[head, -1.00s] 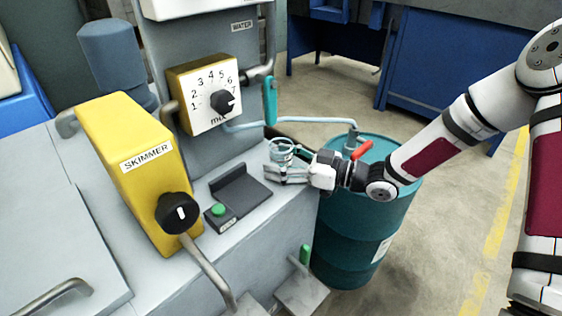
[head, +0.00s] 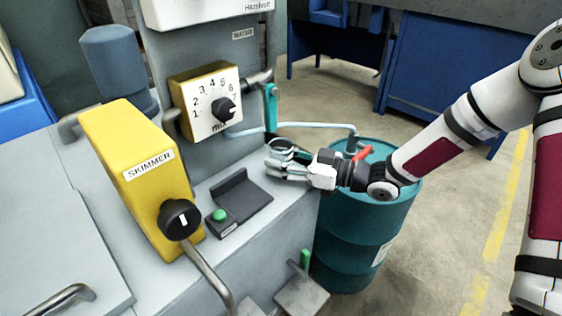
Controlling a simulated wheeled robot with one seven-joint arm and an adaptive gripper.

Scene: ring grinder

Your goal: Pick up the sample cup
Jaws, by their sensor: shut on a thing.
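My gripper (head: 276,160) reaches in from the right and is shut on the cup. Whether the cup's base touches the ledge cannot be told.
A dark grey scale-like device (head: 240,200) with a green button lies left of my gripper. The yellow skimmer box (head: 140,180) and the mixer dial box (head: 208,100) stand farther left and behind. The teal drum (head: 345,235), with a red-handled valve (head: 361,153), stands below my arm.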

